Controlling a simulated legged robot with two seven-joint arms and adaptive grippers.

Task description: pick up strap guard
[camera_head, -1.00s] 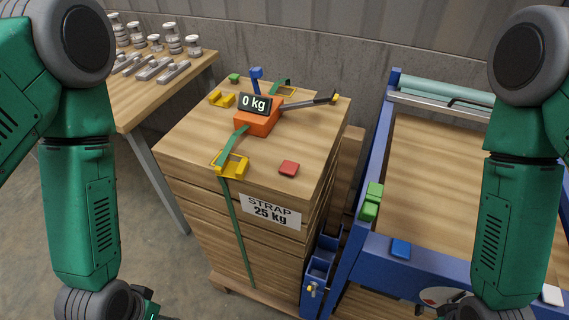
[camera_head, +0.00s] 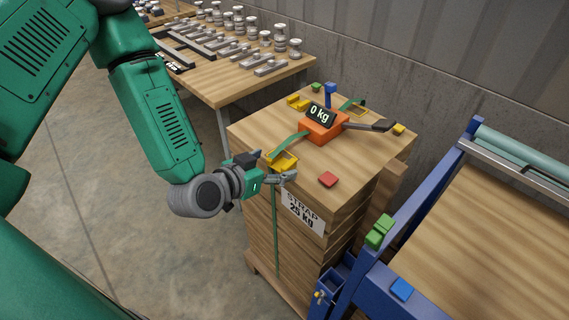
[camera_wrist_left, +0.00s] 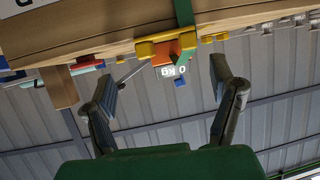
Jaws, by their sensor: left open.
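A yellow strap guard (camera_head: 284,161) sits on the near top edge of the wooden stack, with the green strap (camera_head: 290,145) running over it. In the left wrist view the guard (camera_wrist_left: 146,49) shows upside down, ahead of the fingers. My left gripper (camera_head: 287,178) is just in front of and below this guard in the head view. In the left wrist view my left gripper (camera_wrist_left: 163,88) has its two fingers spread, with nothing between them. I cannot tell whether a finger touches the guard. Another yellow guard (camera_head: 297,103) lies on the stack's far left top. My right gripper is out of view.
An orange tensioner (camera_head: 325,127) with a "0 kg" display stands on the stack (camera_head: 350,165). A red block (camera_head: 328,180) lies near its front edge. A blue-framed bench (camera_head: 365,260) stands close at right. A table (camera_head: 225,85) with insulators is behind left.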

